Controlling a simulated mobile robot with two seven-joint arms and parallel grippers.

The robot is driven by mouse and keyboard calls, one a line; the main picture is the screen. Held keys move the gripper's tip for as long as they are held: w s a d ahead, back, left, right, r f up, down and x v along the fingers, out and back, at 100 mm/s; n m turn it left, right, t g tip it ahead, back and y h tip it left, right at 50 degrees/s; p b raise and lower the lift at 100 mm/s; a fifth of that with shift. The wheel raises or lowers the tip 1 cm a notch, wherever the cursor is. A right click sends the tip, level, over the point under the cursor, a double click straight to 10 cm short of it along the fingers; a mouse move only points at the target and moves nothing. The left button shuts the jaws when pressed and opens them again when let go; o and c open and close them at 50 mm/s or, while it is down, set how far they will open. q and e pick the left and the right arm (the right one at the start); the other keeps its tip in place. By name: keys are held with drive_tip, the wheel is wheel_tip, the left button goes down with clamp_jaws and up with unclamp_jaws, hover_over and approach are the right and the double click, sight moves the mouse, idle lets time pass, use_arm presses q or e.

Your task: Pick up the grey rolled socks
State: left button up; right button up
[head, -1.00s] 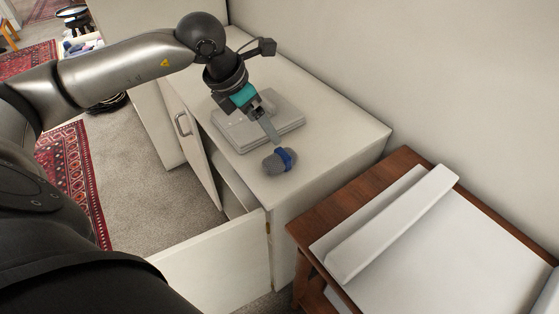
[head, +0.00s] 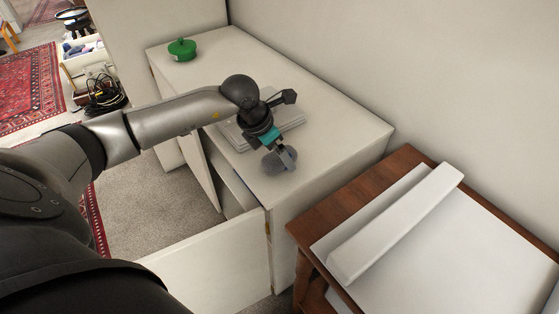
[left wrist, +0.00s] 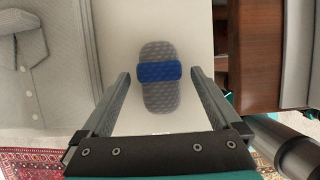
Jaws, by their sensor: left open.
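The grey rolled socks (head: 273,164) lie on the white cabinet top near its front edge. In the left wrist view the socks (left wrist: 158,98) have a blue band around their middle and show between the two fingers, with a gap on each side. My left gripper (head: 281,158) is open and is down at the socks, partly hiding them in the head view. It also shows in the left wrist view (left wrist: 160,76). Whether the fingertips reach below the top of the socks I cannot tell. My right gripper is not in view.
A folded grey shirt (left wrist: 22,70) lies beside the socks. A green lidded pot (head: 182,49) stands at the cabinet's far end. The cabinet doors (head: 212,240) hang open in front. A wooden table (head: 312,220) with a white board stands at right.

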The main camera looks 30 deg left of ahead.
use_arm(q)
drive_tip(key=shift+w+f, duration=0.25)
drive_tip(key=shift+f, duration=0.25)
drive_tip(key=shift+f, duration=0.25)
drive_tip(key=shift+c, duration=0.3)
drive_tip(key=c, duration=1.4)
drive_tip(key=shift+r, duration=0.1)
